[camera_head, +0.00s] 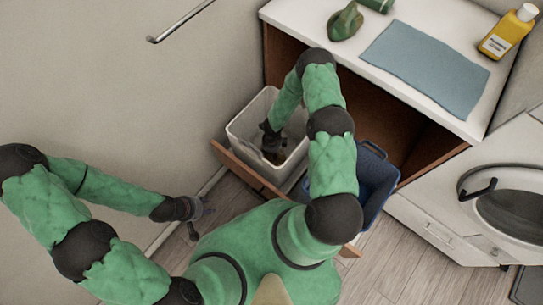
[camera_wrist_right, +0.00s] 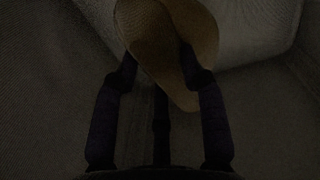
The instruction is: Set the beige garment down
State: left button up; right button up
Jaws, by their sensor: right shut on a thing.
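The beige garment (camera_wrist_right: 165,40) is a tan bundle between the fingertips of my right gripper (camera_wrist_right: 160,75) in the dark right wrist view. My right gripper is shut on it. In the head view the right gripper (camera_head: 273,148) reaches down inside the white bin (camera_head: 240,128). The garment is mostly hidden there, and I cannot tell whether it touches the bin's floor. My left gripper (camera_head: 204,210) is low at the left, apart from the bin. Its fingers are too small to tell whether they are open.
A blue bin (camera_head: 378,170) stands beside the white bin in the pulled-out drawer (camera_head: 240,168). The white counter (camera_head: 300,15) above carries a green garment (camera_head: 345,22), a blue-grey cloth (camera_head: 425,68) and a yellow bottle (camera_head: 507,32). A washing machine (camera_head: 505,190) is at the right.

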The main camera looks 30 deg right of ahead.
aim_at(271, 156)
jog(key=shift+f+b, duration=0.75)
jog(key=shift+f, duration=1.2)
jog(key=shift+f, duration=0.2)
jog(key=o, duration=1.2)
jog(key=shift+r, duration=0.1)
jog(key=shift+r, duration=0.15)
jog(key=r+p, duration=0.1)
jog(key=r, duration=0.3)
jog(key=r+p, duration=0.2)
jog(key=r, duration=0.2)
jog(key=r+p, duration=0.2)
jog(key=r, duration=0.2)
jog(key=shift+w+d, duration=0.15)
jog(key=shift+d, duration=0.15)
jog(key=shift+f, duration=0.1)
